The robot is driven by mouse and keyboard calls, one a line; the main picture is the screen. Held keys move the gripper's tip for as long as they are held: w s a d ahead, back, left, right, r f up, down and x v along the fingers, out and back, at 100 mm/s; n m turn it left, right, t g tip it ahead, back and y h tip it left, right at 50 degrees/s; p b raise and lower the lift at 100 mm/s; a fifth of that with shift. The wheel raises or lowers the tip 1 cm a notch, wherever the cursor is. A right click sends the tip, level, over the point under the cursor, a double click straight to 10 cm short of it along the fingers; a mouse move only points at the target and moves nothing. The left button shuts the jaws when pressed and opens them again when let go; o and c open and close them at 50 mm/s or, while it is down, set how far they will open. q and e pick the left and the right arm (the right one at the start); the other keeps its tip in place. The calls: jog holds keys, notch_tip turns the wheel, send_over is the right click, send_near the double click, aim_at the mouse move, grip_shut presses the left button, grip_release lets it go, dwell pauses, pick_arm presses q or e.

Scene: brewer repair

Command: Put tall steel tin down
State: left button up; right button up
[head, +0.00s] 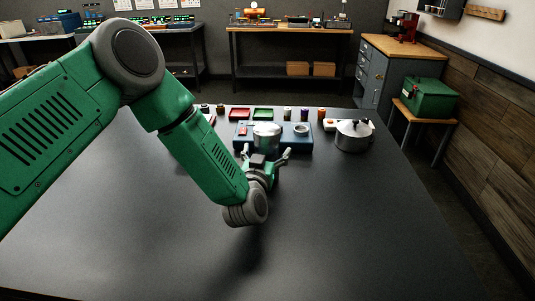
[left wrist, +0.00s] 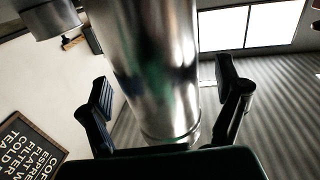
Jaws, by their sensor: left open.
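The tall steel tin (head: 266,135) shows in the head view just beyond my left gripper, in front of or on a blue unit (head: 240,140). Its lower part is hidden by the gripper. My left gripper (head: 266,151) is open, with its fingers spread to either side of the tin. In the left wrist view the shiny steel tin (left wrist: 155,60) fills the middle, between the two dark fingers of the open gripper (left wrist: 164,100). Gaps show between the fingers and the tin. My right gripper is not in view.
A lidded steel pot (head: 353,137) stands to the right. The near and right parts of the dark table (head: 370,220) are clear.

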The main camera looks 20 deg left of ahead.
pick_arm(q)
jog(key=shift+r, duration=0.1)
jog(key=c, duration=1.6)
